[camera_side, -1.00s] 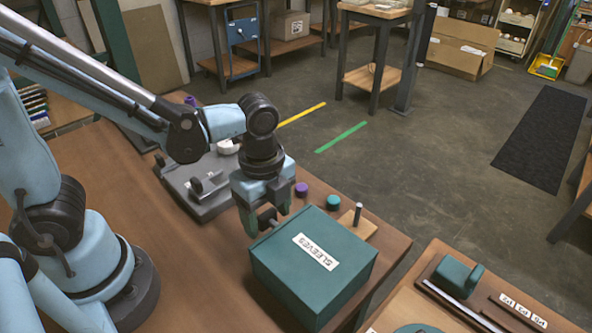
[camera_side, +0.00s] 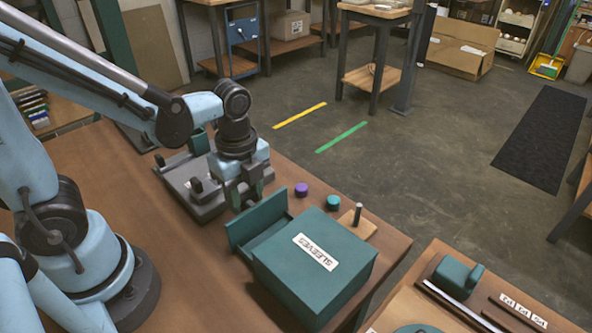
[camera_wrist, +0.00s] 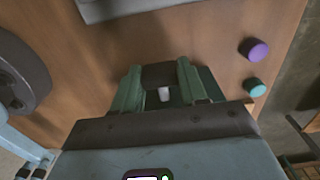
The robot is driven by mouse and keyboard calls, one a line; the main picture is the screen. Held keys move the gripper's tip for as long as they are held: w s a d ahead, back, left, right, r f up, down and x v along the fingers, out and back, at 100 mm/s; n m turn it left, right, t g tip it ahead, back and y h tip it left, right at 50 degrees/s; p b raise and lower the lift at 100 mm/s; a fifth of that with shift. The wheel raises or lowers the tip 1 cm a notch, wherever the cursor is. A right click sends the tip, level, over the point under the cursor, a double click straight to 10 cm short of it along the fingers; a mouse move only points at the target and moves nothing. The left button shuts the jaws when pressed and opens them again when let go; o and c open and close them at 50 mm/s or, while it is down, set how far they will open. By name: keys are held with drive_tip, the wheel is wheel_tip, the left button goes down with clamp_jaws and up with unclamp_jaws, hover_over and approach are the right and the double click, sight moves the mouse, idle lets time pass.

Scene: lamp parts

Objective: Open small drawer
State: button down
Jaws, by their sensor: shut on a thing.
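The small drawer (camera_side: 258,218) is teal and stands pulled out from the left side of the teal box (camera_side: 320,285) labelled SLEEVES. Its front panel is upright, with a gap between it and the box body. My gripper (camera_side: 245,198) is at the outer face of the drawer front and is shut on the drawer's handle. The side view hides most of the handle behind the fingers. In the wrist view, my gripper (camera_wrist: 160,88) has its two green fingers on either side of a dark piece, which seems to be the handle. The drawer's inside is mostly hidden.
A grey fixture (camera_side: 190,190) lies on the table just left of my gripper. A purple knob (camera_side: 301,189) and a teal knob (camera_side: 333,202) stand behind the box. A wooden block with a peg (camera_side: 357,217) is near the table's right edge.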

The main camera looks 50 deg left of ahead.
drive_tip(key=a, duration=0.5)
drive_tip(key=c, duration=0.6)
unclamp_jaws()
wheel_tip(320, 180, up, 12)
idle(0.5)
drive_tip(key=f+n+t, duration=0.1)
drive_tip(key=n+t, duration=0.1)
drive_tip(key=n, duration=0.4)
drive_tip(key=w+d+f+n+t, duration=0.1)
drive_tip(key=n+t, duration=0.1)
drive_tip(key=n, duration=0.4)
drive_tip(key=w+d+f+n+t, duration=0.1)
drive_tip(key=n+t, duration=0.2)
drive_tip(key=n, duration=0.3)
drive_tip(key=shift+d, duration=0.1)
